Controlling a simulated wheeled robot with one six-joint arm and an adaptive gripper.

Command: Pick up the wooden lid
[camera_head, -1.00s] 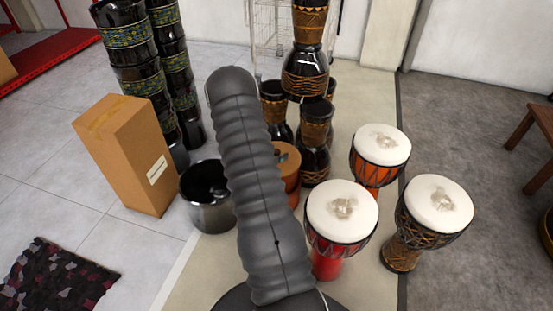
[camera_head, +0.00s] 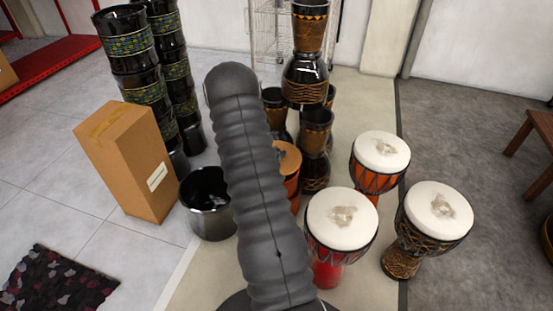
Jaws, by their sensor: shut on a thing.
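A brown, wood-coloured round top (camera_head: 288,158), which may be the wooden lid, shows just right of my arm in the head view. An orange-brown body (camera_head: 292,184) shows below it. My arm covers their left part, so I cannot tell whether the top lies on that body or is held above it. My gripper is not visible; my own dark ribbed arm fills the middle of the view and hides what lies behind it.
A shiny black pot (camera_head: 207,208) and a cardboard box (camera_head: 128,165) stand left of my arm. White-topped drums (camera_head: 342,218) stand close on the right. Black goblet drums (camera_head: 315,135) are stacked behind.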

